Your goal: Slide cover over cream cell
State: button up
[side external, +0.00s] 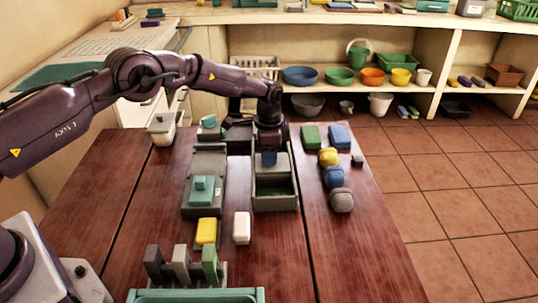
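A long grey case (207,163) lies on the table left of my gripper, with a teal knobbed piece (203,188) on its near half; this may be the sliding cover. Right of it is a grey open-topped box (275,204) with a dark green inside. My gripper (269,160) points down at the far part of this box. A blue-grey patch shows at its fingertips; I cannot tell whether it is a held piece or part of the gripper. I cannot make out a cream cell; the arm hides part of the far end.
A yellow block (207,231) and a white block (242,228) lie in front. Several upright slabs stand in a rack (182,265) near the front edge. Green (310,136) and blue (340,136) blocks and rounded pieces line the right.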

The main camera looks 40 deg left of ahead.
jog(key=o, duration=0.4)
jog(key=shift+o, duration=0.2)
jog(key=shift+r, duration=0.1)
notch_tip(320, 180, up, 13)
dwell(0.3)
jog(key=s+a+r+n+t, duration=0.1)
jog(key=s+r, duration=0.4)
jog(key=s, duration=0.7)
jog(key=s+r+n+t, duration=0.2)
jog(key=s+r+n, duration=0.3)
jog(key=s, duration=0.8)
jog(key=s+a+r+n+t, duration=0.1)
jog(key=s+r, duration=0.5)
jog(key=s, duration=0.6)
jog(key=shift+s+a+n+t, duration=0.15)
jog(key=shift+a+n+t, duration=0.2)
jog(key=shift+n+t, duration=0.55)
